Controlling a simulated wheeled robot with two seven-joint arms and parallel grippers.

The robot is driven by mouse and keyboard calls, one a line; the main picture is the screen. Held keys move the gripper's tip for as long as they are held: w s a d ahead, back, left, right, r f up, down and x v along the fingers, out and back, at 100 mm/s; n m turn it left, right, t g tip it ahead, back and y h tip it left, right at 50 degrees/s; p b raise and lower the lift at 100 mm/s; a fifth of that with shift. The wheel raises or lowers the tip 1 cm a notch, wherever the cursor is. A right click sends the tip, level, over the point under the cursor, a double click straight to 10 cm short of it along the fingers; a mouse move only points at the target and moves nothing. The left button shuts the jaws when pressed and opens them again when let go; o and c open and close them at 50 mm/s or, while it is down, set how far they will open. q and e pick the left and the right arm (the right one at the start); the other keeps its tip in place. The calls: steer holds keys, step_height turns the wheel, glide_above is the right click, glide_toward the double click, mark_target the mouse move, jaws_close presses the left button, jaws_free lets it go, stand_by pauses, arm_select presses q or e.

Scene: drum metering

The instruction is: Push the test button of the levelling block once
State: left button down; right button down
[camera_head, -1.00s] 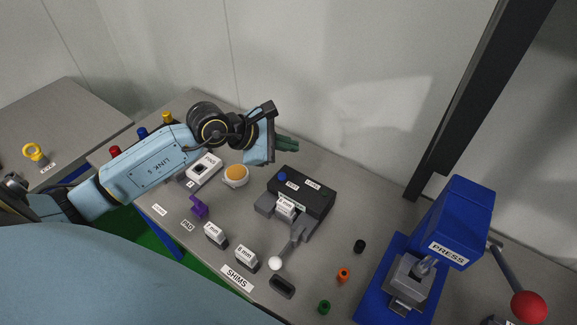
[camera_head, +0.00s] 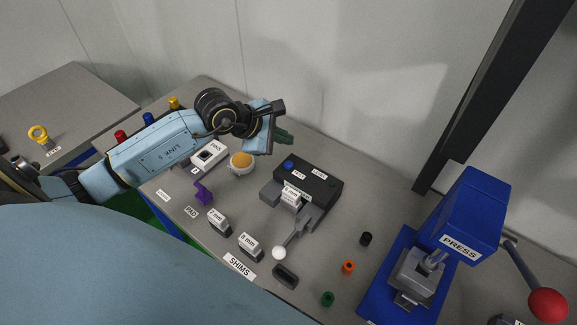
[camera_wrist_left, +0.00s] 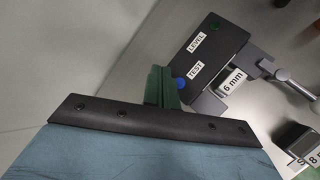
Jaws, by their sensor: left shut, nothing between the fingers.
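The levelling block (camera_head: 318,182) is a black box on the table, with a blue test button (camera_head: 288,165) at its left end by a TEST label. In the left wrist view the block (camera_wrist_left: 226,38) has the blue button (camera_wrist_left: 181,83) by the TEST label and a green spot by the LEVEL label. My left gripper (camera_head: 285,137) has green fingers, shut and empty, behind and above the button end of the block. In the wrist view its fingers (camera_wrist_left: 160,88) appear just beside the button; contact cannot be told. A shim (camera_head: 291,195) marked 6 mm sits at the block's front. My right gripper is not in view.
A lever with a white knob (camera_head: 279,253) extends in front of the block. Loose shims (camera_head: 219,221) stand front left. A round orange-topped item (camera_head: 241,161) lies under my arm. A blue press (camera_head: 465,220) with a red-knobbed handle stands right. The wall is close behind.

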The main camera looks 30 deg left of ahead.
mark_target(284, 164)
arm_select(q)
step_height(284, 164, down, 6)
steer(key=b, duration=0.4)
steer(key=shift+r, duration=0.1)
stand_by(1.4)
stand_by(0.3)
steer(key=shift+f+b, duration=0.35)
steer(key=shift+f, duration=0.05)
steer(key=shift+f+b, duration=0.5)
stand_by(0.5)
steer(key=shift+r, duration=0.15)
steer(key=shift+r+p, duration=0.6)
steer(key=shift+r, duration=0.15)
steer(key=shift+r, duration=0.1)
